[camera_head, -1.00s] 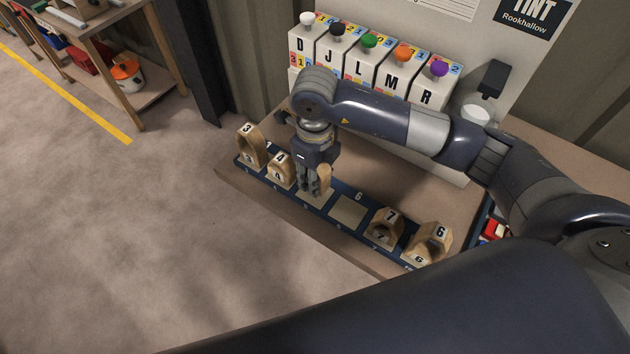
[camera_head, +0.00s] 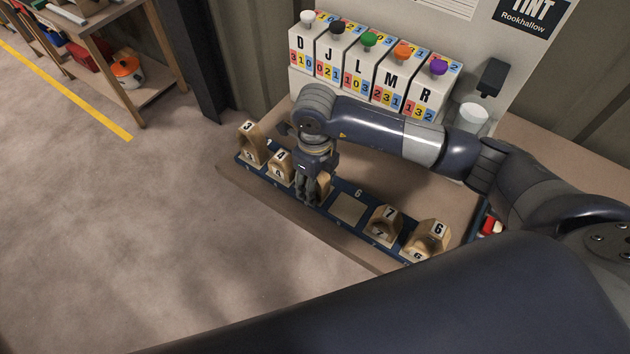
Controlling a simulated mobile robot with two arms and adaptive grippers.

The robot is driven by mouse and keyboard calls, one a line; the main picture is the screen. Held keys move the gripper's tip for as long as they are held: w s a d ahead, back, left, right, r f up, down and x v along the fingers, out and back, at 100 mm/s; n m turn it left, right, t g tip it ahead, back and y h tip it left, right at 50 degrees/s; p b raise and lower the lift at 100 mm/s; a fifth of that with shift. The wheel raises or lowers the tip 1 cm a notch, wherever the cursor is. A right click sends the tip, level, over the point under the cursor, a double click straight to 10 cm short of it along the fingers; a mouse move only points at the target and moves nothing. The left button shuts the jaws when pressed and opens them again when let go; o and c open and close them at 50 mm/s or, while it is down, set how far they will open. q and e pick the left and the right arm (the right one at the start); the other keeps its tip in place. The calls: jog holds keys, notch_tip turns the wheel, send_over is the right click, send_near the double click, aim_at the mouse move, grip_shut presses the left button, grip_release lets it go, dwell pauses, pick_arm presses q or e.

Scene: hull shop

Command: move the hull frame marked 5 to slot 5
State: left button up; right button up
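My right gripper (camera_head: 312,195) points down over the blue rack (camera_head: 337,189), between the frame marked 4 and the bare pad marked 6. It appears shut on a wooden hull frame (camera_head: 324,186), which is low at the pad there. The fingers hide most of this frame and its number; whether it rests fully on the pad I cannot tell. The frame marked 3 (camera_head: 247,147) and the frame marked 4 (camera_head: 281,168) stand to the left. The pad marked 6 (camera_head: 348,208) is empty. My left gripper is not in view.
A frame marked 7 (camera_head: 384,226) and a frame marked 6 (camera_head: 430,238) stand at the rack's right end. Tint dispensers (camera_head: 375,70) with coloured knobs stand behind my arm. A white cup (camera_head: 472,118) is right of them. Open floor lies to the left.

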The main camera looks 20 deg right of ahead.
jog(key=shift+r, duration=0.3)
notch_tip(320, 180, up, 12)
jog(key=shift+f+b, duration=0.1)
jog(key=shift+b, duration=1.05)
jog(key=shift+f, duration=0.1)
